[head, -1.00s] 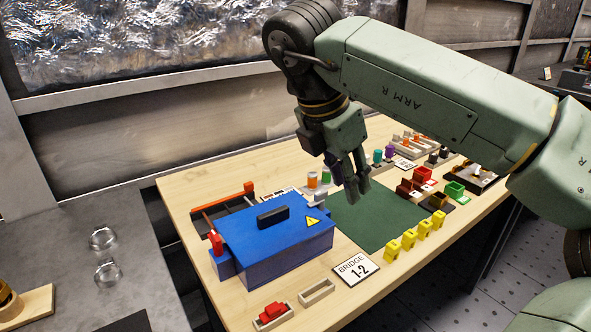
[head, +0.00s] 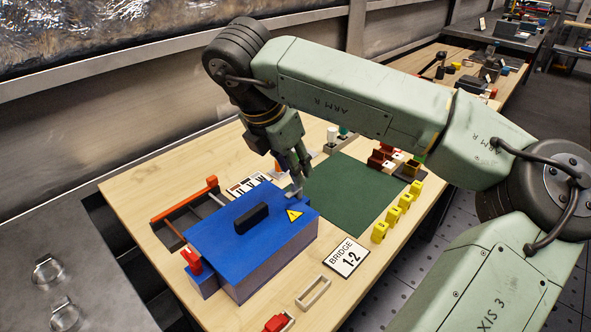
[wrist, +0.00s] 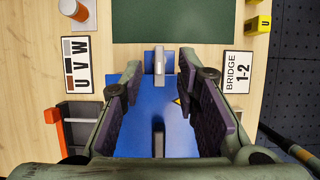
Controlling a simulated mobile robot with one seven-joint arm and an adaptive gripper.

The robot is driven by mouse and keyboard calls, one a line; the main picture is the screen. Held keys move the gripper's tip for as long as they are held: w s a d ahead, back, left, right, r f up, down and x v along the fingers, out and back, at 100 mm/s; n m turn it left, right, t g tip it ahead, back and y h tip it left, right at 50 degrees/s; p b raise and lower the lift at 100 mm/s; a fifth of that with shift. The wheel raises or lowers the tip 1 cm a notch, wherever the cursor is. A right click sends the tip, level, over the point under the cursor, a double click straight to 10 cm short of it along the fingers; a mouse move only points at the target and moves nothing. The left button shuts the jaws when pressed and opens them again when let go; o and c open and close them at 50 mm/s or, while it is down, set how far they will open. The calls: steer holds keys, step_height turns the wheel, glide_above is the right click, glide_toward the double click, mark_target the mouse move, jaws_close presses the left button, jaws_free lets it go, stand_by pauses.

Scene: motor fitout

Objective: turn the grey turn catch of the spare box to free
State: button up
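The spare box is a blue box (head: 250,235) with a black handle (head: 250,217) and a yellow warning sign on its lid. Its grey turn catch (head: 294,193) sits at the lid's far right edge. In the wrist view the catch (wrist: 158,66) is a narrow grey bar lying across the box's edge, pointing toward the green mat. My gripper (head: 300,180) is over that end of the box. Its fingers (wrist: 158,88) are spread wide in the wrist view, one on each side of the catch's line, with nothing visible between them held. Exact height above the catch is unclear.
The green mat (head: 350,200) beyond the box is bare. A red lever (head: 192,260) stands at the box's left end, beside an orange-barred rack (head: 183,200). Several yellow pieces (head: 405,203) and a "BRIDGE 1-2" card (head: 344,257) lie to the right.

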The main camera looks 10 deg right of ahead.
mark_target(295, 191)
steer(key=shift+x, duration=1.8)
steer(key=shift+c, duration=0.5)
jaws_close()
